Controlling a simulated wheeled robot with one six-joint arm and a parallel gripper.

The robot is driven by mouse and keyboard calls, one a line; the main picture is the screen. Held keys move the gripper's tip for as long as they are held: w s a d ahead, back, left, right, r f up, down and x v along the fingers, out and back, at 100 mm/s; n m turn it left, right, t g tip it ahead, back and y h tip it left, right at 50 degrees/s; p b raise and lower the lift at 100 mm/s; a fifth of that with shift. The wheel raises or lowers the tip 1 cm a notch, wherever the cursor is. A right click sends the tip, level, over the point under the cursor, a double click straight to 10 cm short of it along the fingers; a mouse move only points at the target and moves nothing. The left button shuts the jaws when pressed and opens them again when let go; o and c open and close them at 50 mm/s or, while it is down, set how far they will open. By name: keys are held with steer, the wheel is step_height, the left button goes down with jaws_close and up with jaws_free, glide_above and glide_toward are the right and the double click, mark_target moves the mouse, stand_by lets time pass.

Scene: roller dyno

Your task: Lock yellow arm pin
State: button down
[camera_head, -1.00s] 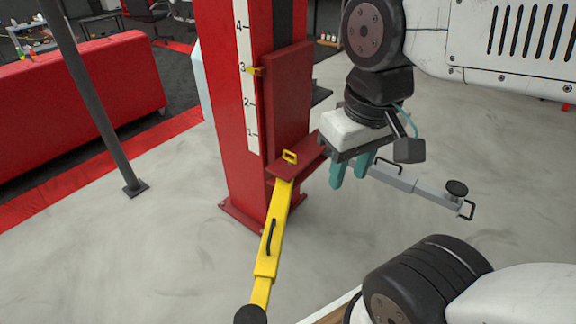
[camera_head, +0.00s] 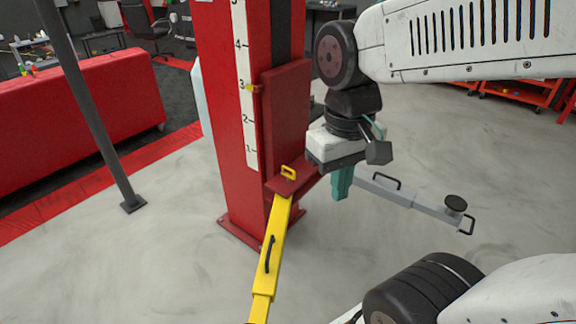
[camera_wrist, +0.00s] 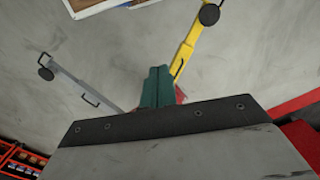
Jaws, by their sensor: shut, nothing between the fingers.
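The yellow arm (camera_head: 270,255) reaches from the red lift post's carriage toward the front, with a black handle on it. Its yellow pin (camera_head: 288,172) is a small loop standing up at the arm's root on the red carriage bracket (camera_head: 300,181). My gripper (camera_head: 342,186) points down, to the right of the pin and apart from it, with its teal fingers together and empty. In the wrist view the closed fingers (camera_wrist: 157,88) show at the centre, and the yellow arm (camera_wrist: 190,50) lies to their right. The pin cannot be made out there.
The red post (camera_head: 222,120) with a numbered white scale stands behind the bracket. A grey arm (camera_head: 405,193) with a round pad extends to the right. A dark slanted pole (camera_head: 90,110) and a red barrier (camera_head: 90,95) stand left. The floor between is clear.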

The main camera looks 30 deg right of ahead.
steer(key=w+d+f+g, duration=0.1)
steer(key=w+d+f, duration=0.2)
steer(key=w, duration=0.7)
steer(key=w+d+f+g, duration=0.1)
steer(key=w+d+f, duration=0.15)
steer(key=w, duration=0.75)
steer(key=w+d+f+n+t, duration=0.1)
steer(key=w+d+f, duration=0.2)
steer(key=w+f, duration=0.4)
steer(key=w+d+f+n+h, duration=0.1)
steer(key=w+d+f, duration=0.2)
steer(key=w+f, duration=0.45)
steer(key=w+d+f+n+t, duration=0.1)
steer(key=w+d+f, duration=0.3)
steer(key=w, duration=0.5)
steer(key=w+d+r+n+t+h, duration=0.1)
steer(key=w+n, duration=0.1)
steer(key=w, duration=0.5)
steer(key=shift+t, duration=0.3)
steer(key=shift+w, duration=0.1)
glide_above(288, 176)
steer(key=x, duration=0.4)
steer(key=s+a+x, duration=0.1)
steer(key=x, duration=0.4)
steer(key=a+x, duration=0.1)
steer(key=x, duration=0.3)
steer(key=shift+s+a+f, duration=0.15)
steer(key=shift+a+f, duration=0.05)
steer(key=shift+f, duration=0.35)
